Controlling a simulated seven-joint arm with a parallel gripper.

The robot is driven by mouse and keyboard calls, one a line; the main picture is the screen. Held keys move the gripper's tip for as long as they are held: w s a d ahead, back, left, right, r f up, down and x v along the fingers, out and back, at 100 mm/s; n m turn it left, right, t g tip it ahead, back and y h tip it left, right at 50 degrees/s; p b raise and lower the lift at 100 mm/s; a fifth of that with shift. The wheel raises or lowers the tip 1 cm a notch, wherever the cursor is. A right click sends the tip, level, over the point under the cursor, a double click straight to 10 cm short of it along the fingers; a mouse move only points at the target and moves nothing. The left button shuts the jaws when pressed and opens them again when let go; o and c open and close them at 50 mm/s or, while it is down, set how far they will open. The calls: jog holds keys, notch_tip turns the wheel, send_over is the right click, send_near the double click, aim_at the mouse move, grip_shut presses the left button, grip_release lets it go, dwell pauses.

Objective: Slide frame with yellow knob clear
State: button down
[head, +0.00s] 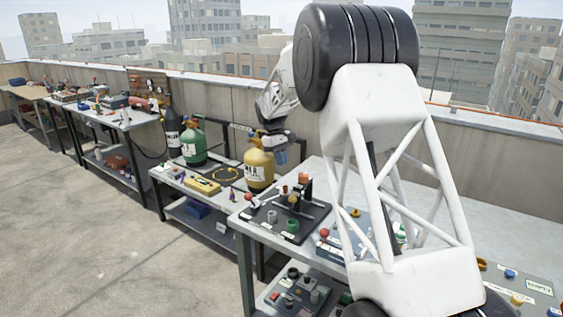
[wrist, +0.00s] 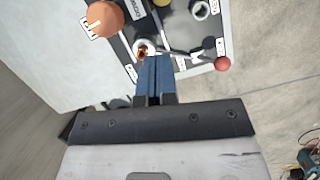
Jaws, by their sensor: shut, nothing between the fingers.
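A small yellow knob (head: 292,199) seems to sit among these parts; a yellow piece (wrist: 162,2) is cut off at the wrist view's top edge. I cannot tell which part is the sliding frame. The fingertips are near a white ring with a copper centre (wrist: 144,49).
A red ball (wrist: 222,63) and a tall orange-topped post (wrist: 104,18) flank the fingers. A yellow gas cylinder (head: 259,171) and a green one (head: 194,146) stand on the lower bench. My arm hides part of the front bench. Concrete floor (head: 90,220) is open at left.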

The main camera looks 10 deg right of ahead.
aim_at(300, 196)
jog(key=w+a, duration=0.2)
jog(key=shift+w+a, duration=0.35)
jog(key=shift+f, duration=0.15)
jog(key=s+d+f, duration=0.3)
jog(key=s+f, duration=0.2)
jog(key=f, duration=0.5)
jog(key=shift+s+d, duration=0.4)
jog(key=shift+d+f, duration=0.1)
dwell(0.4)
